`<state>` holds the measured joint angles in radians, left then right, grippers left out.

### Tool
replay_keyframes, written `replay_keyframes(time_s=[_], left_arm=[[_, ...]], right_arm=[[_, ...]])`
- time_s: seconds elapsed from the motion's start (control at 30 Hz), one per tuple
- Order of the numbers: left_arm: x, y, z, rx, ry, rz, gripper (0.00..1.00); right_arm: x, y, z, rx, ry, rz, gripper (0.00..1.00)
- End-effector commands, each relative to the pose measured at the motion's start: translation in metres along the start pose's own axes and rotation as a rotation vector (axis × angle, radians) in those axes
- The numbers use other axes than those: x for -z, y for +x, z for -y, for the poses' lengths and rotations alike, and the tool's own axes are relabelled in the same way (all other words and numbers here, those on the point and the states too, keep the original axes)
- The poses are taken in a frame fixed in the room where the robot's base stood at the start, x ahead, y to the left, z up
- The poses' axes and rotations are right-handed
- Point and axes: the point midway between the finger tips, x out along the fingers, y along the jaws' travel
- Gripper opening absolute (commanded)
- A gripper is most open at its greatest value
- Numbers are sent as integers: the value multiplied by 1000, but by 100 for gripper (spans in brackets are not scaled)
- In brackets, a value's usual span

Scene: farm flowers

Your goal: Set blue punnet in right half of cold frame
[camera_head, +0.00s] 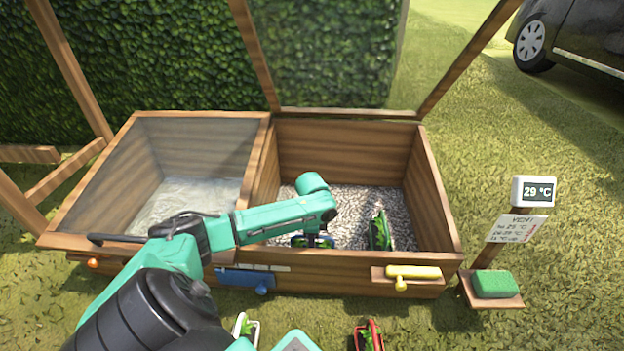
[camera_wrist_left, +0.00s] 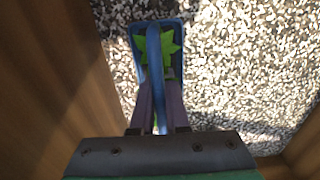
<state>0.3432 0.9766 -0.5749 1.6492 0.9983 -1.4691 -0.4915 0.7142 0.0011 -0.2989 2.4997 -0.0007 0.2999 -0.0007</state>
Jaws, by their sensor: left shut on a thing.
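The blue punnet (camera_head: 298,241) is inside the right half of the cold frame (camera_head: 435,195), near its front wall and left of the middle. Green leaves show in it. My left gripper (camera_head: 318,228) reaches down over it from the left. In the left wrist view the gripper (camera_wrist_left: 160,118) is shut on the handle of the blue punnet (camera_wrist_left: 178,36), which looks upright over the pale gravel (camera_wrist_left: 240,60). I cannot tell whether its base touches the gravel. My right gripper is not in view.
A green punnet (camera_head: 379,232) stands on the gravel to the right. The right lid (camera_head: 325,113) is raised; the left half is under glass (camera_head: 165,165). A white punnet (camera_head: 246,328) and a red punnet (camera_head: 368,337) are in front. A thermometer (camera_head: 534,191) reads 29 °C.

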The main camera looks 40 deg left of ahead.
Motion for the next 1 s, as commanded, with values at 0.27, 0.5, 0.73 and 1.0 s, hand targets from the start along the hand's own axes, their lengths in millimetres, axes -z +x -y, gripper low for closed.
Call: replay_keyframes(time_s=[0.27,0.5,0.73,1.0], left_arm=[[0,0,-1,-2,0,0,24],[0,0,0,-1,0,0,43],[0,-18,0,0,1,1,43],[0,-92,0,0,1,0,43]], right_arm=[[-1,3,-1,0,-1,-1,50],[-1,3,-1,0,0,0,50],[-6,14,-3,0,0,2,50],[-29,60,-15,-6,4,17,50]])
